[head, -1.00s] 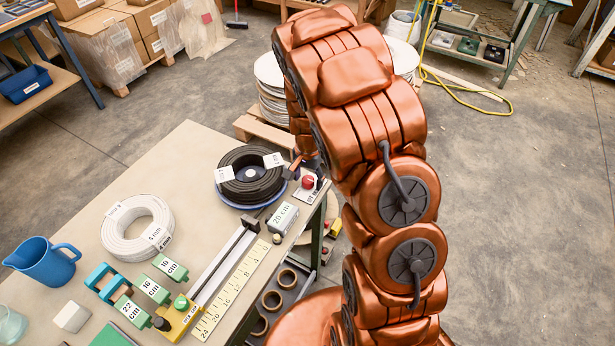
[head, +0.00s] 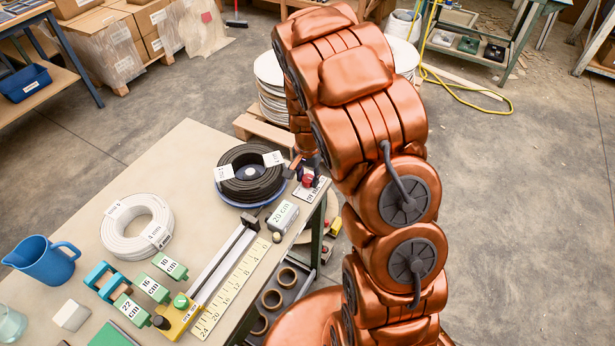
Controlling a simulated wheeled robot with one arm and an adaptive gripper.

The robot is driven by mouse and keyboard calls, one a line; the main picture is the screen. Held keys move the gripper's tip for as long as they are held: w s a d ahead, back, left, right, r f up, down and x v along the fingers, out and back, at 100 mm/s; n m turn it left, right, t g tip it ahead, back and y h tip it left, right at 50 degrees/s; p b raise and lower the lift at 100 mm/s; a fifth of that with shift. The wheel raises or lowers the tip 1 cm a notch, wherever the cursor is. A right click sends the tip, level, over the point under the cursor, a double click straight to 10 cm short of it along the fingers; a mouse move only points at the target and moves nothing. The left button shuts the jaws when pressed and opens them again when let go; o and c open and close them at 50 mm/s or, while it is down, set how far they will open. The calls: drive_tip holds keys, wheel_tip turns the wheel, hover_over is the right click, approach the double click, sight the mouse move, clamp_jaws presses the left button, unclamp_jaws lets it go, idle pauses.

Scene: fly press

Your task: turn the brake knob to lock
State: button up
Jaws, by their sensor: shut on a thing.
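A red knob (head: 308,181), which I take to be the brake knob, stands on a small white labelled plate (head: 306,193) at the table's right edge. My gripper (head: 305,172) reaches down to it from above and is shut on it. My arm hides part of the gripper, and the exact finger contact is too small to see. The knob's lock mark cannot be read. A black cable coil (head: 250,178) on a blue disc lies just left of the gripper.
A 20 cm green-white block (head: 283,215) and a long rail with a yellow ruler (head: 232,290) lie in front of the knob. A white coil (head: 137,225), green blocks (head: 154,289) and a blue jug (head: 42,260) stand further left.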

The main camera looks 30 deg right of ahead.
drive_tip(key=shift+f, duration=0.15)
drive_tip(key=shift+f+n+b, duration=0.1)
drive_tip(key=shift+n+b, duration=0.6)
drive_tip(key=shift+b, duration=0.4)
drive_tip(key=n+b, duration=0.2)
drive_tip(key=b, duration=0.1)
drive_tip(key=n+b, duration=0.3)
drive_tip(key=n, duration=0.2)
drive_tip(key=shift+r+b, duration=0.2)
drive_tip(key=shift+b, duration=0.15)
drive_tip(key=shift+n, duration=0.3)
drive_tip(key=o, duration=1.1)
drive_tip(key=shift+o, duration=0.2)
drive_tip(key=shift+r, duration=0.15)
